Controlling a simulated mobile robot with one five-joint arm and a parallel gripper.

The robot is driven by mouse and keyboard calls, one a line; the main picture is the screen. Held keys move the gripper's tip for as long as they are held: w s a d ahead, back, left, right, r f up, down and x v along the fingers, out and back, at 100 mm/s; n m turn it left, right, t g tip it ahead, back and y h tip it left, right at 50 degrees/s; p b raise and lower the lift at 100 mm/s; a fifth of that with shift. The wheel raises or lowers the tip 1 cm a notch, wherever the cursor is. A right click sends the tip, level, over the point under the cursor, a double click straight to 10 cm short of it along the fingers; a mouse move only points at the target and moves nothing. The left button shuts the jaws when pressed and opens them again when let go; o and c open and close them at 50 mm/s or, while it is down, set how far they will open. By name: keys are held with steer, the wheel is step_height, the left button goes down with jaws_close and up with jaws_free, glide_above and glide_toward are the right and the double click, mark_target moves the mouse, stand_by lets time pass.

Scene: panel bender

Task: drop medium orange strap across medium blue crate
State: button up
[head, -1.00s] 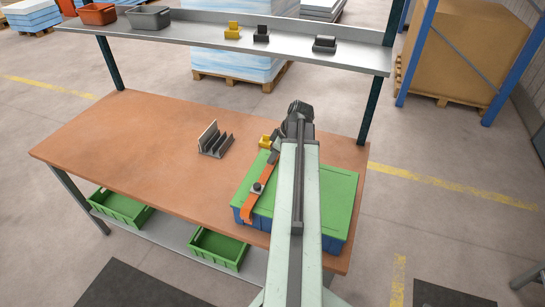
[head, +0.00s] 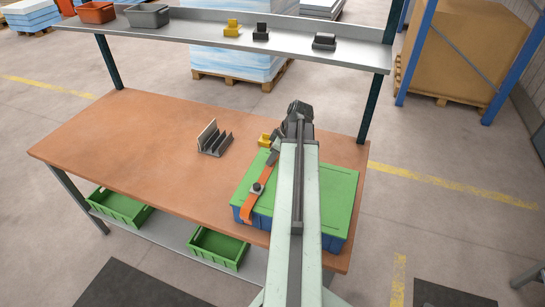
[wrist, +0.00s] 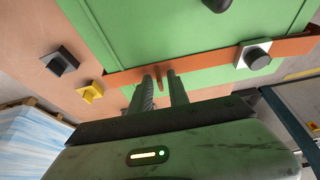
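The orange strap (head: 262,182) lies across the green lid of the blue crate (head: 262,221), towards its left side. A dark knob on a pale plate (wrist: 257,55) sits on the strap. In the head view, the strap's near end bends down over the crate's front edge. In the wrist view, the orange strap (wrist: 205,62) runs across the green lid (wrist: 165,30). My gripper (wrist: 161,78) is at the strap, its two fingers apart with a small upright orange tab between them. A gap shows beside the tab. My arm hides part of the lid in the head view.
A grey slotted holder (head: 214,140) and a yellow block (head: 265,140) stand on the brown table (head: 120,135) behind and left of the crate. A shelf (head: 185,30) with bins and small blocks spans the back. The table's left half is clear.

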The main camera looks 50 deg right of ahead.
stand_by(0.3)
steer(key=p+v, duration=0.7)
steer(key=shift+r, duration=0.4)
steer(key=w+a+f+n+g+y+b, duration=0.1)
steer(key=w+a+f+n+b, duration=0.15)
steer(key=w+a, duration=0.7)
steer(key=w+a+f+n+g+b, duration=0.1)
steer(key=w+a+f+n+b, duration=0.15)
steer(key=w+a, duration=0.75)
steer(key=s+a+f+m+b, duration=0.1)
steer(key=a+f+m, duration=0.1)
steer(key=a, duration=0.7)
steer(key=s+a+f+m+g+h+b, duration=0.1)
steer(key=s+a+m, duration=0.1)
steer(key=a, duration=0.7)
steer(key=s+a+f+m+g+h+b, duration=0.1)
steer(key=a+m, duration=0.3)
steer(key=a, duration=0.5)
steer(key=shift+s+a+f+m+b, duration=0.15)
steer(key=shift+s+f+m+b, duration=0.15)
steer(key=shift+f, duration=0.5)
